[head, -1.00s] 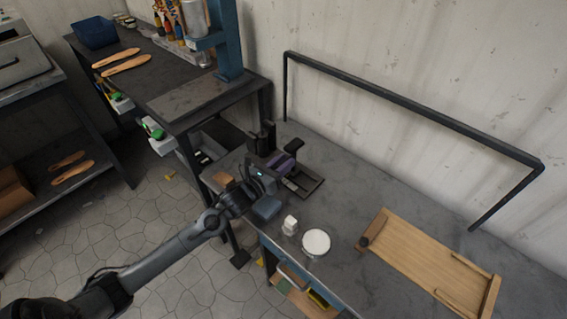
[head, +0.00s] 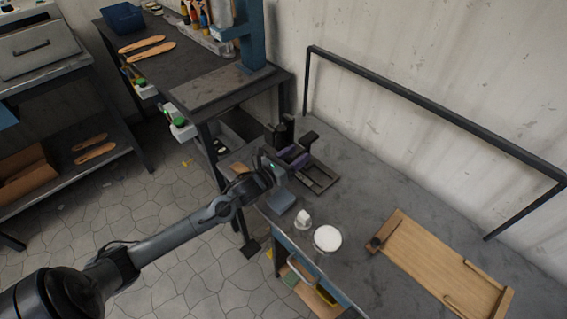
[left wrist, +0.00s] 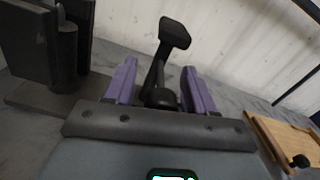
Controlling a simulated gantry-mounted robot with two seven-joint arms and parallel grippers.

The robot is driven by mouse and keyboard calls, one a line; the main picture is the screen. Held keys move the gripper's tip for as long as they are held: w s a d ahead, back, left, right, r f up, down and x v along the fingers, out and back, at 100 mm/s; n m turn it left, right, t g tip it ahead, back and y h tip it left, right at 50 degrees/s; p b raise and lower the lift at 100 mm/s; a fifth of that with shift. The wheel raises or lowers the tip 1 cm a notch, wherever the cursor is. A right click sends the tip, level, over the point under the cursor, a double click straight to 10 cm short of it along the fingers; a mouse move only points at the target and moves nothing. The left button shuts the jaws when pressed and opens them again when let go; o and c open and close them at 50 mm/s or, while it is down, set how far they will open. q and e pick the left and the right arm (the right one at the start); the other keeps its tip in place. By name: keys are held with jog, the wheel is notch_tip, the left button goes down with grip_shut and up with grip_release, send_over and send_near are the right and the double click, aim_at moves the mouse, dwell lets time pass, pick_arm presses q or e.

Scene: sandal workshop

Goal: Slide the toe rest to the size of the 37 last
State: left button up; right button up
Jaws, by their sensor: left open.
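A dark fixture stands at the back left of the grey bench, with a slotted base (head: 322,180) and upright black blocks (head: 285,132). A black arm with a flat pad on top (head: 309,137) rises from it; I take it for the toe rest, and it also shows in the left wrist view (left wrist: 174,34). My left gripper (head: 296,158) is at the fixture, its purple fingers open. In the left wrist view the fingers (left wrist: 160,88) stand either side of the pad's dark stem, with gaps visible. I cannot make out a last marked 37. My right gripper is not in view.
A white round dish (head: 327,238) and a small white object (head: 303,217) stand near the bench's front edge. A wooden tray (head: 435,265) lies to the right. A black rail frame (head: 430,110) runs along the back. The mid-bench is clear.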

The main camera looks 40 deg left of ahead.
pick_arm(q)
jog(key=s+p, duration=0.2)
jog(key=s, duration=0.8)
jog(key=shift+s+a, duration=0.2)
jog(key=shift+a, duration=0.1)
jog(key=s+d+f+n+g+p, duration=0.1)
jog(key=s+d+n+g+p, duration=0.75)
jog(key=d+n, duration=0.75)
jog(key=s+f+n+g+b, duration=0.25)
jog(key=s+n+g, duration=0.35)
jog(key=s+n, duration=0.85)
notch_tip(320, 180, up, 39)
jog(key=w+n+p, duration=0.1)
jog(key=n+p, duration=0.1)
jog(key=p, duration=3.5)
jog(key=shift+w+d+f+y+p, duration=0.15)
jog(key=shift+w+d+y+p, duration=0.15)
jog(key=shift+w+d+y, duration=0.1)
